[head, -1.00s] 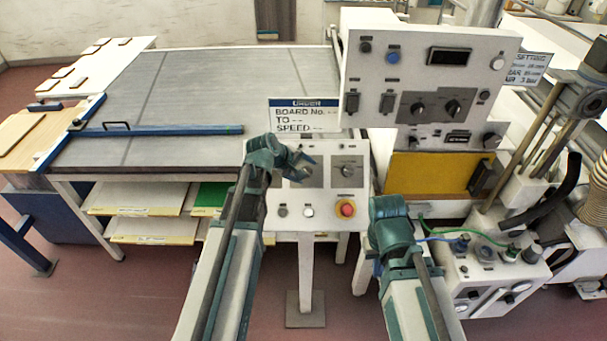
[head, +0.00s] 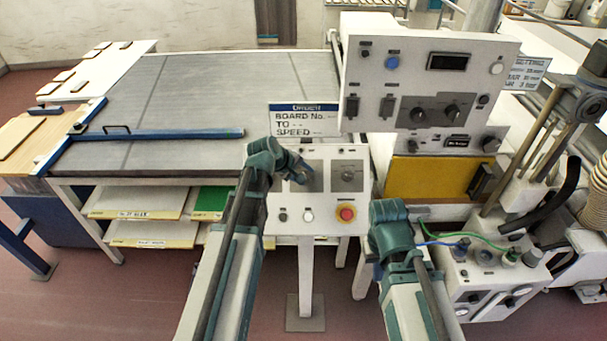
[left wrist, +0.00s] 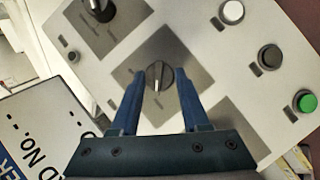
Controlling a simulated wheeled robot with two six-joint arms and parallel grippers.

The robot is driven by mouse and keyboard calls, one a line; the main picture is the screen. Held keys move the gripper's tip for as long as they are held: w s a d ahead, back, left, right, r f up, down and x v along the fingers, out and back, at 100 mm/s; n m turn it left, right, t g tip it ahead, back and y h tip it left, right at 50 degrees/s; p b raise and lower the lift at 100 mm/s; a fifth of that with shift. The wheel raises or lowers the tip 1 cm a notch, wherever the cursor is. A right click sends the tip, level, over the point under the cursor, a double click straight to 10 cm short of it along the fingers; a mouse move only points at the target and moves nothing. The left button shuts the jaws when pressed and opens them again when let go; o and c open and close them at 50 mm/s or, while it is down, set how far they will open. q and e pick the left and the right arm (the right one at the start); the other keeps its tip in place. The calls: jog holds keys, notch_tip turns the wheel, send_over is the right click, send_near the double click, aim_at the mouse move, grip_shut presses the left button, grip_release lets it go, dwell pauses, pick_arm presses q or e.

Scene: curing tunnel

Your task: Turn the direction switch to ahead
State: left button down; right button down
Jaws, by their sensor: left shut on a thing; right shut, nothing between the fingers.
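The grey-white control panel (head: 326,222) stands upright on a post at the front end of the conveyor. In the left wrist view, a dark round knob with a pale pointer line (left wrist: 160,76) sits on a grey plate between the fingers of my left gripper (left wrist: 159,84). In the head view my left gripper (head: 301,177) is at the panel's upper left plate and hides that knob. It is shut on the knob. A second knob (head: 348,174) is to its right and is free. My right gripper (head: 377,268) is shut and empty, low and right of the panel.
A red emergency button (head: 346,213) and a white button (head: 308,215) are below the knobs. The order sign (head: 303,119) stands just above the panel. A large control box (head: 425,70) rises behind it. A valve box (head: 490,280) is at the right.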

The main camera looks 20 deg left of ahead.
pick_arm(q)
jog(key=m+p, duration=0.1)
jog(key=m+g+p, duration=0.1)
jog(key=m, duration=0.1)
jog(key=shift+w+d+r+g+y, duration=0.1)
jog(key=shift+w+r+g+y, duration=0.1)
jog(key=shift+g+y, duration=0.15)
jog(key=m+y+p, duration=0.1)
jog(key=m, duration=0.1)
jog(key=m+g+y, duration=0.1)
jog(key=m, duration=0.1)
jog(key=shift+d+g+p, duration=0.2)
jog(key=shift+g+p, duration=0.05)
jog(key=shift+p, duration=0.1)
jog(key=m+y, duration=0.2)
jog(key=m, duration=0.1)
jog(key=shift+w+d+f+m+g, duration=0.1)
jog(key=shift+d+m+g, duration=0.05)
jog(key=shift+m+g, duration=0.15)
jog(key=shift+d+m+y+b, duration=0.15)
jog(key=shift+m+y, duration=0.45)
jog(key=shift+m, duration=0.3)
jog(key=shift+d+m+y+b, duration=0.15)
jog(key=shift+m+y, duration=0.4)
jog(key=shift+m, duration=0.35)
jog(key=shift+a, duration=0.1)
jog(key=shift+c, duration=1.9)
grip_release()
